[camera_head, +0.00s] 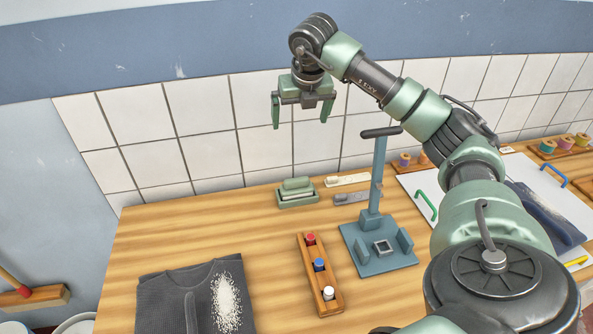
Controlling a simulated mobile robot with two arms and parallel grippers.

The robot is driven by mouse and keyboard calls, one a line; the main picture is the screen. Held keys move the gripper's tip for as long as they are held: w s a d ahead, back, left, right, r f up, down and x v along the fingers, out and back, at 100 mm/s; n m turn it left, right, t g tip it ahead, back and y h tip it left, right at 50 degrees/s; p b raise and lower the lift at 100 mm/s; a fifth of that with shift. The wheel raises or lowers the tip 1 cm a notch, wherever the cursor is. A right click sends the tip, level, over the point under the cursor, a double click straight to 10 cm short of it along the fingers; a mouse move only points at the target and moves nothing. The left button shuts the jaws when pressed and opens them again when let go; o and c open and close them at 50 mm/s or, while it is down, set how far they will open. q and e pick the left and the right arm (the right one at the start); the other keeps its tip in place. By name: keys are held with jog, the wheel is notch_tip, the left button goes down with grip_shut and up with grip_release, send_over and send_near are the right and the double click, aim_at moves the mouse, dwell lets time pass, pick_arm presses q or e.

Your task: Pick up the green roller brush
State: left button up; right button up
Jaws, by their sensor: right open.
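I cannot make out a green roller brush for certain. A green block (296,184) sits on a pale layer in a green tray (298,201) at the back of the wooden table; whether it is a brush I cannot tell. A thin green bent handle (426,205) shows at the left edge of a white board. My right gripper (303,112) is open and empty, fingers pointing down, high in front of the tiled wall and above the green tray in the picture. My left gripper is not in view.
A blue stand (378,200) with a T-shaped top rises near the table's middle. A wooden rack (319,280) holds capped bottles. A dark grey garment (170,300) with white grains lies front left. A white board (408,185) carries dark blue cloth (548,218). Bare table lies left of the tray.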

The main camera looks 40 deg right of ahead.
jog(key=b, duration=1.8)
send_over(297, 180)
jog(key=s+a, duration=0.2)
jog(key=s, duration=0.1)
notch_tip(297, 180, down, 18)
jog(key=f, duration=0.1)
jog(key=shift+x, duration=1)
jog(key=x, duration=0.2)
jog(key=p+x, duration=0.1)
jog(key=x, duration=0.3)
jog(key=shift+w+d+r, duration=0.15)
jog(key=shift+w+d, duration=0.25)
jog(key=shift+w, duration=0.05)
jog(key=shift+c, duration=0.3)
jog(key=c, duration=1)
